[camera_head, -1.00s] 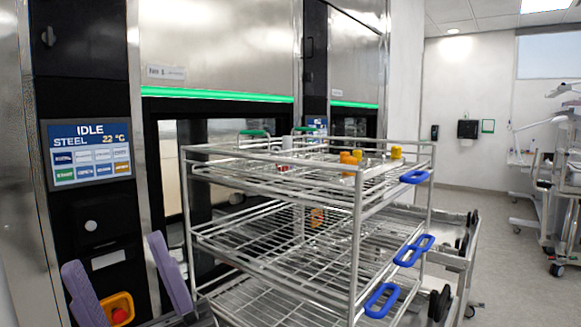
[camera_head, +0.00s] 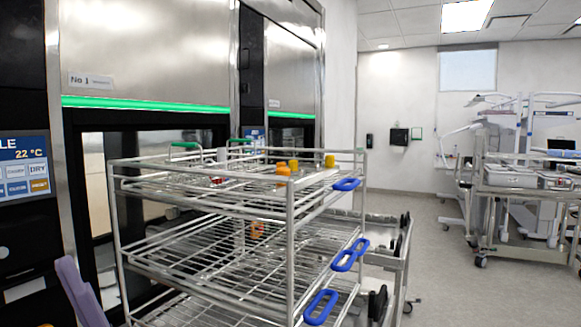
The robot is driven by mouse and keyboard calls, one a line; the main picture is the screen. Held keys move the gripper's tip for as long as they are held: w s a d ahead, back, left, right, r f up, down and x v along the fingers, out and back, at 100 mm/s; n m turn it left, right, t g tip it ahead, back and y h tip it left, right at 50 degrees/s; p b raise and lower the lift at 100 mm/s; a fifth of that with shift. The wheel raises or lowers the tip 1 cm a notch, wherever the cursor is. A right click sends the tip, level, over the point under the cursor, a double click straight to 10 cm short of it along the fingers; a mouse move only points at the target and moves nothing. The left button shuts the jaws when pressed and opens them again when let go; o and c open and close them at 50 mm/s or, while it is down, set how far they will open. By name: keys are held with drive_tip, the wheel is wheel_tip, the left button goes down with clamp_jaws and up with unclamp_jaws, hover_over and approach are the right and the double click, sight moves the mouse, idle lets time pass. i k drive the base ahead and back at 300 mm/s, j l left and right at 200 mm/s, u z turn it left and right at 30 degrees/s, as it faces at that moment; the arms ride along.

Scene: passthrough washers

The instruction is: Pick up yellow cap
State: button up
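A yellow cap (camera_head: 330,161) sits at the right end of the top tier of a wire rack cart (camera_head: 290,225). Several orange-yellow pieces (camera_head: 284,171) stand close together to its left on the same tier; they are small, and I cannot tell whether they are also caps. A purple finger (camera_head: 80,292), which looks like part of my gripper, shows at the lower left edge, well away from the cap. The rest of the gripper is out of frame, so its opening does not show.
Blue handles (camera_head: 347,184) stick out from the cart's right side. Washers with green light strips (camera_head: 145,103) stand behind it. An orange item (camera_head: 257,229) shows around the middle tier. Open floor (camera_head: 430,270) lies right, before equipment carts (camera_head: 515,190).

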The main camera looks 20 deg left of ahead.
sight(293, 163)
drive_tip(key=i+l+z, duration=0.15)
drive_tip(key=l, duration=0.2)
drive_tip(key=l+z, duration=0.15)
drive_tip(key=l, duration=0.2)
drive_tip(key=i+l+z, duration=0.15)
drive_tip(key=l, duration=0.15)
drive_tip(key=i+l+z, duration=0.5)
drive_tip(key=i+l, duration=0.2)
drive_tip(key=i+l+u, duration=0.1)
drive_tip(key=i+u, duration=0.25)
drive_tip(key=i, duration=0.2)
drive_tip(key=i+l+u, duration=0.2)
drive_tip(key=i+u, duration=0.15)
drive_tip(key=i, duration=0.15)
drive_tip(key=i+u, duration=0.25)
drive_tip(key=u, duration=0.15)
drive_tip(key=i+l+u, duration=0.1)
drive_tip(key=i+u, duration=0.15)
drive_tip(key=u, duration=0.2)
drive_tip(key=i+l+u, duration=0.15)
drive_tip(key=u, duration=0.25)
drive_tip(key=i+l+u, duration=0.5)
drive_tip(key=u, duration=0.35)
drive_tip(key=i+l+u, duration=0.25)
drive_tip(key=l+u, duration=0.5)
drive_tip(key=i+l, duration=0.05)
drive_tip(key=l, duration=0.05)
